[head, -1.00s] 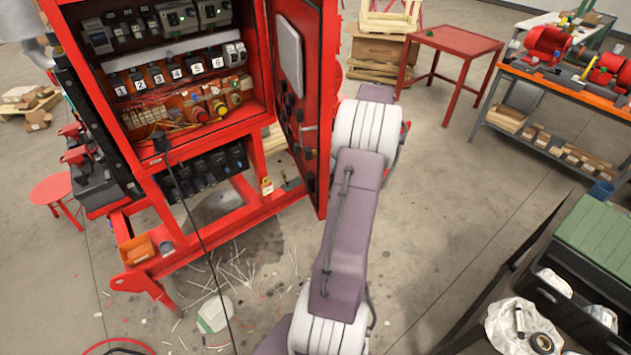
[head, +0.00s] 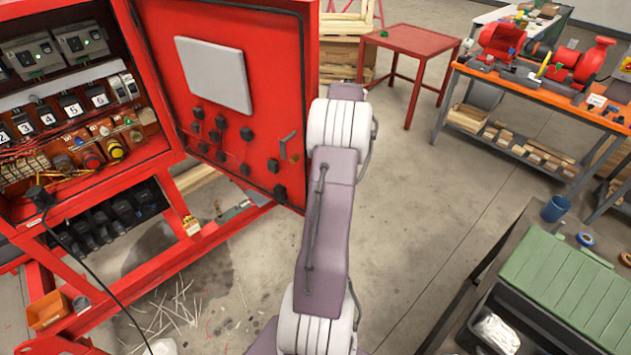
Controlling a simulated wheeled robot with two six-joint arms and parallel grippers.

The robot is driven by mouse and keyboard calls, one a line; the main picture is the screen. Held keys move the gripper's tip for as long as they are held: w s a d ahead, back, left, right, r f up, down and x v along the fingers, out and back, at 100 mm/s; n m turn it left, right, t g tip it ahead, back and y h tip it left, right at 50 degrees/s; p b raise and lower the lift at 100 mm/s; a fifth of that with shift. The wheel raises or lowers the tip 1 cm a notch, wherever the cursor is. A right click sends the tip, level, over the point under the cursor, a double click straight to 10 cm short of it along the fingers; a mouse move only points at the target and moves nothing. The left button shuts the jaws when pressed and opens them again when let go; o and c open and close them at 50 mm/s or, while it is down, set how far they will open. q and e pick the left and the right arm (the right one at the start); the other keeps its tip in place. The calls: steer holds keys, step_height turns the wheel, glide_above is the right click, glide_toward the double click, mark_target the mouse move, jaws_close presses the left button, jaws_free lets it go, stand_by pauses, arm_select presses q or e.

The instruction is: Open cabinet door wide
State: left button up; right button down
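The red cabinet (head: 145,118) stands at the left with its inside showing: numbered breakers, wiring and coloured knobs. Its red door (head: 278,95) is swung far open to the right, its inner face turned toward me. The inner face carries a pale plate (head: 214,75), several black fittings and a small handle (head: 287,147). One of my arms, grey-mauve and white, rises from the bottom middle to the door's free edge. Its wrist and gripper are not visible, and I cannot tell whether they touch the door's outer side. My other gripper is out of view.
A red table (head: 425,42) and wooden crates (head: 345,55) stand behind the door. An orange-edged workbench (head: 520,85) with red pumps is at the right. A black crate with a green lid (head: 575,280) is at lower right. The middle floor is clear. A black cable hangs from the cabinet.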

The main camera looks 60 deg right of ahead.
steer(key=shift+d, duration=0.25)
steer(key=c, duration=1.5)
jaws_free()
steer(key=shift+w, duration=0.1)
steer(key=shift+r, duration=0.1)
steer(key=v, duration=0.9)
